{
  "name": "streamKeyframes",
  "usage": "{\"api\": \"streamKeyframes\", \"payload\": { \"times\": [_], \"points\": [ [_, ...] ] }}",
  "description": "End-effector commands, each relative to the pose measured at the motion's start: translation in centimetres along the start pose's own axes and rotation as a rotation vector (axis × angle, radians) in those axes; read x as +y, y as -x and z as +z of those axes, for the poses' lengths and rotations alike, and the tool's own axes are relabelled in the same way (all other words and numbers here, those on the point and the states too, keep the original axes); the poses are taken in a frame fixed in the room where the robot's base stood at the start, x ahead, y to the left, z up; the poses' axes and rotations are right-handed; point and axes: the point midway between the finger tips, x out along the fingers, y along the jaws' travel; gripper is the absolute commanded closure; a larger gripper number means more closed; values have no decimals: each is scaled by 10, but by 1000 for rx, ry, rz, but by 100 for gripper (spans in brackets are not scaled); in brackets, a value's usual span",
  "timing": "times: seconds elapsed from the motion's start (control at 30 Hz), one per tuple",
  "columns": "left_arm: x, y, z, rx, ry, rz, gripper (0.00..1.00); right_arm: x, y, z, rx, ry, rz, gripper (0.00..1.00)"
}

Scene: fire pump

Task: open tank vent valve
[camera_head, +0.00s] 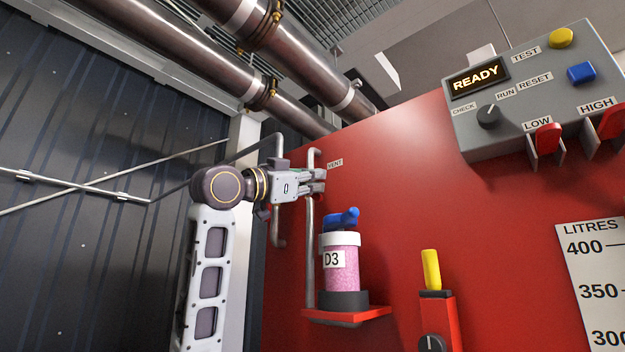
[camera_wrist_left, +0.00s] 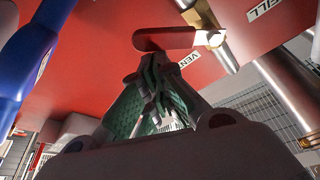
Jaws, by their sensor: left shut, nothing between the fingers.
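The vent valve shows in the left wrist view as a red lever (camera_wrist_left: 165,40) on a brass body (camera_wrist_left: 209,38), beside the VENT label (camera_wrist_left: 188,60). The lever sticks out sideways, roughly across its pipe. My left gripper (camera_wrist_left: 155,85) is shut with nothing in it, its green-padded fingers just short of the lever; I cannot tell if they touch. In the head view the left gripper (camera_head: 320,182) is at the vent pipe (camera_head: 310,235), beside the VENT label (camera_head: 335,163), and hides the lever. My right gripper is not in view.
Below the gripper, a pink D3 canister (camera_head: 341,268) with a blue top (camera_head: 341,218) stands on a red shelf (camera_head: 350,316). A yellow-handled lever (camera_head: 431,270) is to the right. A grey READY control box (camera_head: 535,90) is at upper right. Red panel between is bare.

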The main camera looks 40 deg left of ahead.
Motion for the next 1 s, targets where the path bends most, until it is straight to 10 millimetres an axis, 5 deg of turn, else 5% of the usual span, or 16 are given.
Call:
{"api": "streamKeyframes", "payload": {
  "times": [0.3,1.0],
  "points": [
    [3,3,12,-4,-184,63,100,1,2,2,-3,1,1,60],
    [-3,14,43,-3,-184,64,100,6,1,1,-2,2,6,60]
  ]
}}
